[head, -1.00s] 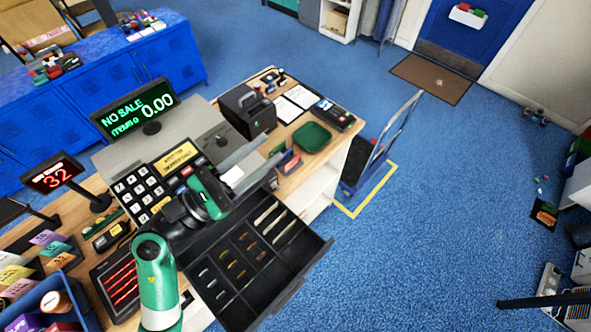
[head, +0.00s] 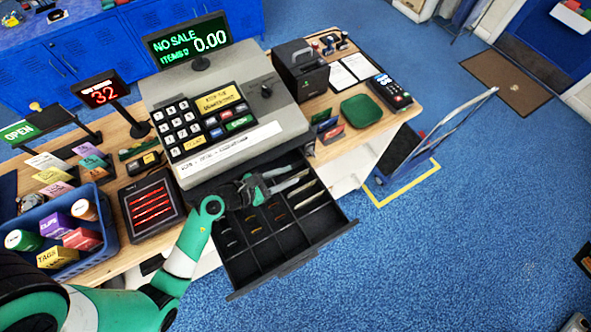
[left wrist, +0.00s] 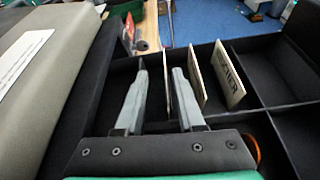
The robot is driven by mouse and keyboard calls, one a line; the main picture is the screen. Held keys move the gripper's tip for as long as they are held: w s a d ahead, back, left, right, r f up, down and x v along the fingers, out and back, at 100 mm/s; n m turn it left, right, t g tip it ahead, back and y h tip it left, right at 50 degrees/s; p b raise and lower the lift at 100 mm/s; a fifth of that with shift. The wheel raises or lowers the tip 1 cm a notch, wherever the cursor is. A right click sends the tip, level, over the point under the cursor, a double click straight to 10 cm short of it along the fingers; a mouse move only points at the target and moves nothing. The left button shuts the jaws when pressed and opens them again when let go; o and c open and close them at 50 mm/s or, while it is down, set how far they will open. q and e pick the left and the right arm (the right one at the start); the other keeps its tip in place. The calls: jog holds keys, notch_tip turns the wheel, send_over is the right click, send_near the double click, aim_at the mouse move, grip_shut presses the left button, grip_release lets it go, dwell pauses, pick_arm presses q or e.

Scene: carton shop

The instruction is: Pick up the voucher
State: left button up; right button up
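The open cash drawer (head: 300,262) holds several upright pale slips at its back right. In the left wrist view one slip (left wrist: 232,75) bears partly visible lettering ending in "CHER", so it looks like the voucher. It stands on edge to the right of my fingers, apart from them. My left gripper (head: 302,177) is down at the drawer's slip compartments. In the left wrist view the left gripper (left wrist: 160,72) is open, with a thin plain slip (left wrist: 167,85) standing between its fingers, not gripped. The lettering cannot be read in the head view. My right gripper is out of view.
The register (head: 225,115) stands right behind the drawer. Drawer dividers (head: 262,225) and walls stand close around the gripper. A blue basket (head: 103,235) stands at left. A green tray (head: 361,110), coloured cards (head: 327,126) and a card terminal (head: 391,92) lie at right.

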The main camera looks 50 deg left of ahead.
aim_at(301, 175)
pick_arm(q)
jog(key=shift+d+x, duration=0.2)
jog(key=shift+x, duration=1.15)
jog(key=shift+d+x, duration=0.15)
jog(key=shift+x, duration=1.2)
jog(key=shift+s+f, duration=0.1)
jog(key=shift+s, duration=0.05)
grip_shut()
